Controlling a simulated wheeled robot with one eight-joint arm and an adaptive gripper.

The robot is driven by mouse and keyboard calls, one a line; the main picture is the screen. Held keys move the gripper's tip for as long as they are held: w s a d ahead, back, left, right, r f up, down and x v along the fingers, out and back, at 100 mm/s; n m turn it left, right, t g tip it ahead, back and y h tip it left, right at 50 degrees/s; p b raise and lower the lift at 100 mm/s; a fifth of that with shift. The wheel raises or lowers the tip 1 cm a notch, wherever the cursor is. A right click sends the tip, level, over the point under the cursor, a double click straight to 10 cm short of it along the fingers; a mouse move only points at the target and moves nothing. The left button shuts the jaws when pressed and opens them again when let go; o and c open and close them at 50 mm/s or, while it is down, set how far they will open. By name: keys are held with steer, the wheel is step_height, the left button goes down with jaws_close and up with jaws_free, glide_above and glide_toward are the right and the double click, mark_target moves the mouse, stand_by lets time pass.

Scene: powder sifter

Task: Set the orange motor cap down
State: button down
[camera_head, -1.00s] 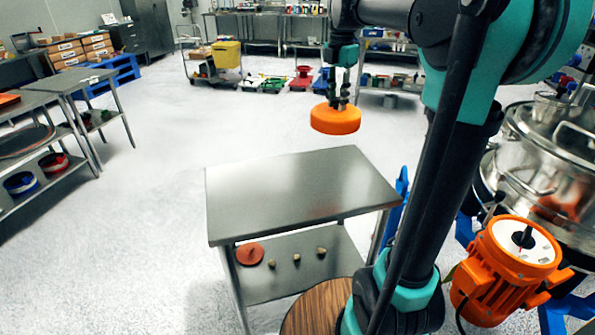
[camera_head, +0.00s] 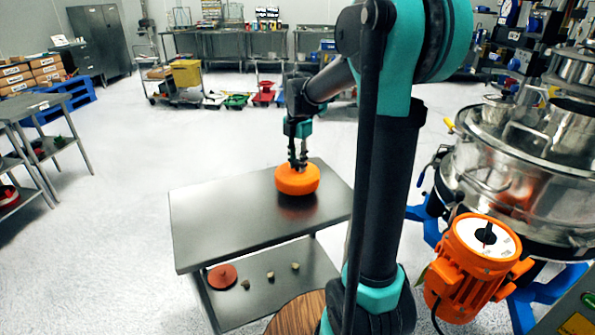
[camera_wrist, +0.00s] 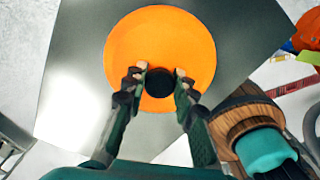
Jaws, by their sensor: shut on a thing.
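The orange motor cap (camera_head: 297,180) is a round disc with a dark central knob. My gripper (camera_head: 298,160) is shut on it from above. The cap is over the right half of the steel table's top (camera_head: 225,215), with a reflection below it; I cannot tell whether it touches the top. In the wrist view the cap (camera_wrist: 185,35) lies beyond the fingers, and my gripper (camera_wrist: 160,80) has a fingertip on each side of the dark knob. The orange motor (camera_head: 475,265) stands at the lower right, its round white top face exposed.
The table's lower shelf holds a red disc (camera_head: 222,277) and several small knobs. The steel sifter (camera_head: 530,165) stands at the right. The tabletop left of the cap is bare. Another steel table (camera_head: 35,105) stands at the far left.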

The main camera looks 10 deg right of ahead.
steer(key=shift+f, duration=1.65)
steer(key=c, duration=1.2)
jaws_free()
steer(key=shift+f, duration=0.1)
step_height(320, 180, up, 12)
steer(key=shift+r, duration=0.15)
